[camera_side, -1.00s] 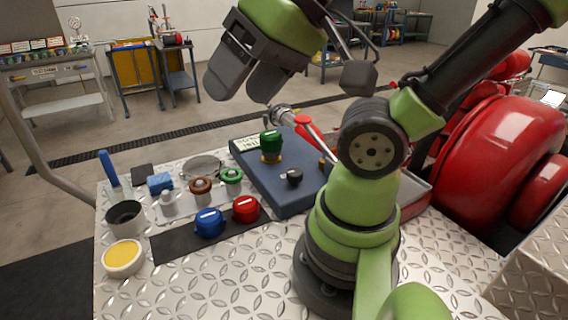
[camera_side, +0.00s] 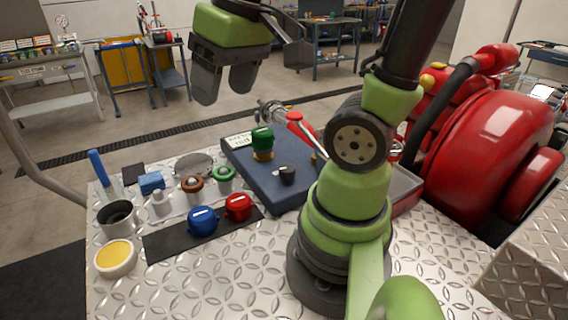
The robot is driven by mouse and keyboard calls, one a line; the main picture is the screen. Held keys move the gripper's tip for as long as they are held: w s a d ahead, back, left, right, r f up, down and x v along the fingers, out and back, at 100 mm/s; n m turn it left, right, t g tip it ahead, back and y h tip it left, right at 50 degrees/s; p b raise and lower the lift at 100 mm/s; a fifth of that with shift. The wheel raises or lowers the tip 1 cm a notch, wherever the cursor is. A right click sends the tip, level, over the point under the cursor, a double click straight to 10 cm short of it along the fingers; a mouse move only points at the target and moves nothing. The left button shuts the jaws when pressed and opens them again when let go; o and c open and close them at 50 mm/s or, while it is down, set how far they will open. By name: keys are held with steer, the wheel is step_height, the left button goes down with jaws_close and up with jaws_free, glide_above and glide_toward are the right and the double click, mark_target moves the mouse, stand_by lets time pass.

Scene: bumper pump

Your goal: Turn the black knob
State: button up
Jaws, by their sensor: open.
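The black knob (camera_side: 287,174) sits on the dark blue panel block (camera_side: 262,186), right of a green knob (camera_side: 262,140) on a brass fitting. My gripper (camera_side: 223,98) hangs in the air above and beyond the panel, up and to the left of the black knob in the picture. Its two dark fingers point down and are apart, with nothing seen between them. It does not touch the knob. My own arm stands just right of the knob, which shows clear of it.
A red-handled lever (camera_side: 295,117) rises beside the panel. Blue (camera_side: 203,220) and red (camera_side: 238,206) caps lie on a black mat (camera_side: 166,243). The front of the diamond-plate table is clear.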

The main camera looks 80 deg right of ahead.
steer(key=w+d+f+g, duration=0.2)
steer(key=d+f+g, duration=0.2)
steer(key=d+f, duration=0.3)
steer(key=n+g, duration=0.2)
steer(key=g, duration=0.2)
glide_toward(287, 167)
steer(key=shift+y, duration=0.4)
steer(key=x, duration=0.9)
steer(key=shift+d+f, duration=0.15)
steer(key=shift+d, duration=0.15)
steer(key=c, duration=0.9)
